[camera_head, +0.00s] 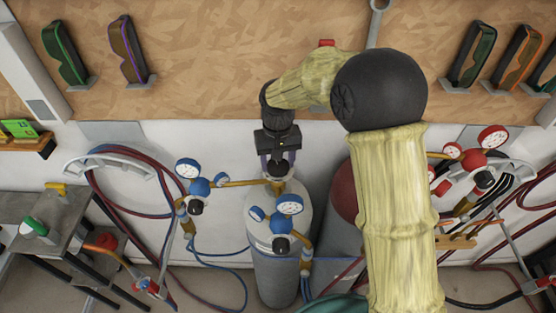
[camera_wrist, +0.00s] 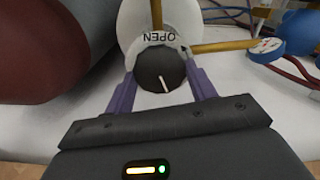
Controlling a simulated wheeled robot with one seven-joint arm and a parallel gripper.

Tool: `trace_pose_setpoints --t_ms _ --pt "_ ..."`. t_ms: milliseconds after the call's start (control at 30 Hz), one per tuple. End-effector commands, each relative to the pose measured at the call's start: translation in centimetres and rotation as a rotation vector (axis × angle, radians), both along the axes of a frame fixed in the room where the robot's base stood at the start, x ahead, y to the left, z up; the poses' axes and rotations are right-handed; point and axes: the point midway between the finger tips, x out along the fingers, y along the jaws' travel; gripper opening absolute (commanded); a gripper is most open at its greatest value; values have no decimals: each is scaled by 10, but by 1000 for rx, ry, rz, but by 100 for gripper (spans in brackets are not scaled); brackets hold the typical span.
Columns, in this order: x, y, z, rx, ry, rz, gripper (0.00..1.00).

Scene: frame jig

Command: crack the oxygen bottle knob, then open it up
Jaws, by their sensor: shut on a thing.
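The oxygen bottle (camera_head: 275,280) is a grey cylinder with a pale shoulder, upright in the head view. Its black knob (camera_wrist: 162,69) shows in the wrist view, with a white pointer line toward the lower edge of the picture. An upside-down OPEN label with an arrow (camera_wrist: 160,38) curves around the knob's far side. My gripper (camera_wrist: 162,80) is shut on the knob, one purple finger on each side. In the head view my gripper (camera_head: 278,165) is over the bottle's top and mostly hides the knob.
A brass pipe (camera_head: 240,183) runs left from the valve to a blue regulator (camera_head: 200,187) with a gauge. Another blue regulator (camera_head: 281,225) stands in front. A dark red cylinder (camera_head: 343,192) is close on the right. Hoses hang on both sides; a grey bench (camera_head: 55,215) is at left.

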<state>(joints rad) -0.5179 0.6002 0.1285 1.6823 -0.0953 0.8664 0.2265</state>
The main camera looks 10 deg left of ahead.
Motion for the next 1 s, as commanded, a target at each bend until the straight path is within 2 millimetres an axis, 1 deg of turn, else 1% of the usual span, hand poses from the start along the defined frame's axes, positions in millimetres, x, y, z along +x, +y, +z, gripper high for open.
trace_pose_setpoints --t_ms 100,300,733,767,833,867,1000 --pt "1 1 1 3 -4 65 33" --pt "1 1 2 3 -4 130 33" --pt "1 1 2 3 -6 143 33" --pt "1 1 2 3 -6 143 62" --pt "1 1 2 3 -5 143 75" --pt "1 1 2 2 -4 143 77" --pt "1 1 1 2 -3 143 77"
